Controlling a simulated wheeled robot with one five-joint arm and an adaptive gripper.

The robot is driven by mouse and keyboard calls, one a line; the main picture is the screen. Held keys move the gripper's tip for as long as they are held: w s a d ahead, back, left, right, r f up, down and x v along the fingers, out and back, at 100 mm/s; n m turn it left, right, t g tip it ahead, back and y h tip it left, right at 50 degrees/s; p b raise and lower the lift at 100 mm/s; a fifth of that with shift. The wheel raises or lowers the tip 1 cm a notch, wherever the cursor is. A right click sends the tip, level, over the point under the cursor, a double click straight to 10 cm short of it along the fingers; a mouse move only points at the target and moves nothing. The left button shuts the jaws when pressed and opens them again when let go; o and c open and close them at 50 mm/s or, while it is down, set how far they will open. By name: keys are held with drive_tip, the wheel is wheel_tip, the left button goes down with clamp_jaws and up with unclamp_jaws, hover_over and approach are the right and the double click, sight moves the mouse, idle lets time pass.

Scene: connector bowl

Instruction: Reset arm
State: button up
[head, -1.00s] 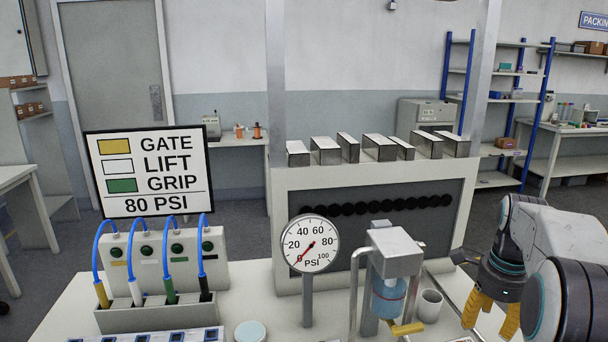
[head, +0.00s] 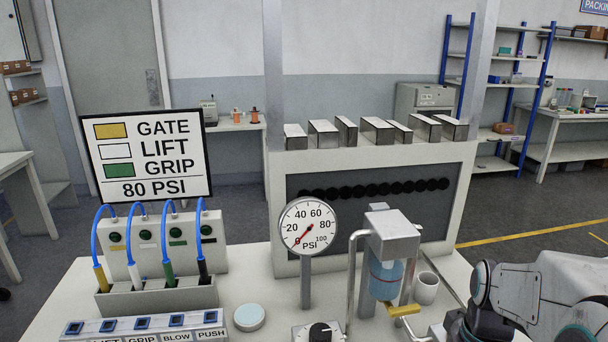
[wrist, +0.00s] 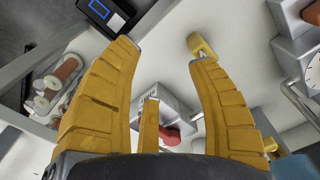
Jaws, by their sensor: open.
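My gripper (wrist: 168,52) shows in the wrist view with its yellow fingers spread apart and nothing between them. In the head view the fingers are out of sight; only my arm shows at the lower right corner. Below the fingers, the wrist view shows a pale surface with a grey block carrying a red part, and a yellow piece (wrist: 200,46) near the right fingertip. I cannot tell what these are.
A gauge (head: 308,226) with its needle near zero stands mid-table. Beside it are a dispenser with a blue bottle (head: 386,278) and a white cup (head: 426,288). Colored plugs with blue hoses sit in a rack (head: 160,298) under a sign (head: 148,155). Labelled switches (head: 145,324) line the front.

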drive_tip(key=s+a+r+n+t, duration=0.3)
drive_tip(key=s+a+r+n, duration=0.1)
drive_tip(key=s+a, duration=0.3)
drive_tip(key=a, duration=0.2)
drive_tip(key=shift+s+a+r, duration=0.25)
drive_tip(key=shift+a+r, duration=0.1)
drive_tip(key=shift+a, duration=0.05)
idle(1.0)
